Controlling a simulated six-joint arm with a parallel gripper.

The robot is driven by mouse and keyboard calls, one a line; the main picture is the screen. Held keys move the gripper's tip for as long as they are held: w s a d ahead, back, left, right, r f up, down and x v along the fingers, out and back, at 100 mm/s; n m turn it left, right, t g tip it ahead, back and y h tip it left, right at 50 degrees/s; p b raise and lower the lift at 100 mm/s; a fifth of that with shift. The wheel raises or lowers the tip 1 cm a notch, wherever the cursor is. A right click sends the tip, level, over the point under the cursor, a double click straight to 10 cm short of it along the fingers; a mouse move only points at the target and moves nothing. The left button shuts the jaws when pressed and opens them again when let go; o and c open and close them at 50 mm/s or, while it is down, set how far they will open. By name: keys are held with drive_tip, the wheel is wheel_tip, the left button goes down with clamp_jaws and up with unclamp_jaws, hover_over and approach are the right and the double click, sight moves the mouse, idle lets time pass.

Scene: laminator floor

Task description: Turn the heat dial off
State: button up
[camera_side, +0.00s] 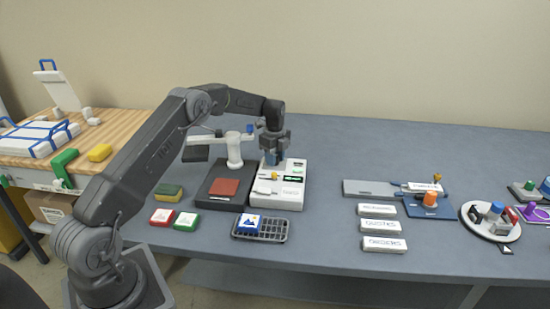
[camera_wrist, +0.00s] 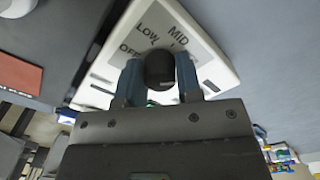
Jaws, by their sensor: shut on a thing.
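The heat dial (camera_wrist: 160,68) is a dark round knob on a white control box (camera_side: 291,196). In the wrist view, the labels OFF, LOW and MID show around it on the box's face. My gripper (camera_wrist: 158,82) is over the box with its two blue fingers on either side of the dial, shut on it. In the side view my gripper (camera_side: 271,158) points down at the back left part of the box and hides the dial. Which label the dial points to cannot be told.
A dark press base with a red-brown pad (camera_side: 223,187) and a white post (camera_side: 234,150) stands close left of the box. A grey rack (camera_side: 275,236) holding a blue and white block is in front. White labelled blocks (camera_side: 380,226) lie to the right, with clear table between.

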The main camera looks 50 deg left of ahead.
drive_tip(key=shift+c, duration=0.8)
drive_tip(key=n, duration=0.5)
drive_tip(key=o, duration=0.9)
drive_tip(key=shift+o, duration=0.2)
wheel_tip(320, 180, up, 14)
drive_tip(key=shift+c, duration=0.3)
